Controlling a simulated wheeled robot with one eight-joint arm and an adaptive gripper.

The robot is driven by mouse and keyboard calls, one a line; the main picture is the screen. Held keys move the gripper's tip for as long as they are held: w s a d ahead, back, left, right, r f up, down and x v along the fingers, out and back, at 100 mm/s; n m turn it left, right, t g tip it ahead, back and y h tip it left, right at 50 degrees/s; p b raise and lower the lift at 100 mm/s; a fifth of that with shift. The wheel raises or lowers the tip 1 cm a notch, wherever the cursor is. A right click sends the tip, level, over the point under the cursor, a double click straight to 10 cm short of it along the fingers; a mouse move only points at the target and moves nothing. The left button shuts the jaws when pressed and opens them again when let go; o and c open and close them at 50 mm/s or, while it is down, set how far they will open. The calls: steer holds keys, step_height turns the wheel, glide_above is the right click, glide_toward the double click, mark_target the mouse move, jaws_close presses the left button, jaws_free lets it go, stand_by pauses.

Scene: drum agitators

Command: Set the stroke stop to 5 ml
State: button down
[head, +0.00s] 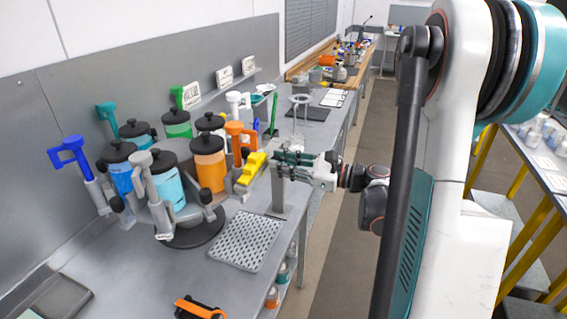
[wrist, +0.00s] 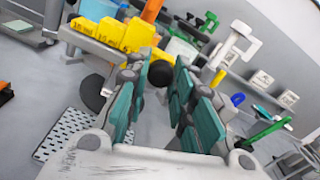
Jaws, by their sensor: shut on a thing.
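A yellow block assembly (head: 250,168) sits at the front right of the ring of dispensers. It also shows at the upper left of the wrist view (wrist: 125,35), beside a grey bar. My gripper (head: 277,159) is just right of the yellow assembly in the head view. In the wrist view its teal-padded fingers (wrist: 160,72) are on either side of a round black knob (wrist: 160,75), and it is shut on that knob. The contact is partly hidden by the fingers.
Several dispenser jars with blue, green and orange contents stand close together, including an orange one (head: 210,172) and a light blue one (head: 169,187). A perforated grey mat (head: 246,240) lies in front. An orange-and-black tool (head: 200,308) lies at the front edge.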

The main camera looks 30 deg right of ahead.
steer(key=c, duration=1.7)
jaws_free()
steer(key=shift+s+a+f, duration=0.1)
steer(key=shift+a, duration=0.05)
steer(key=o, duration=0.3)
steer(key=shift+s+a, duration=0.1)
steer(key=shift+a, duration=0.05)
steer(key=shift+o, duration=0.2)
steer(key=shift+d, duration=0.2)
steer(key=v, duration=1.1)
steer(key=shift+s+d, duration=0.3)
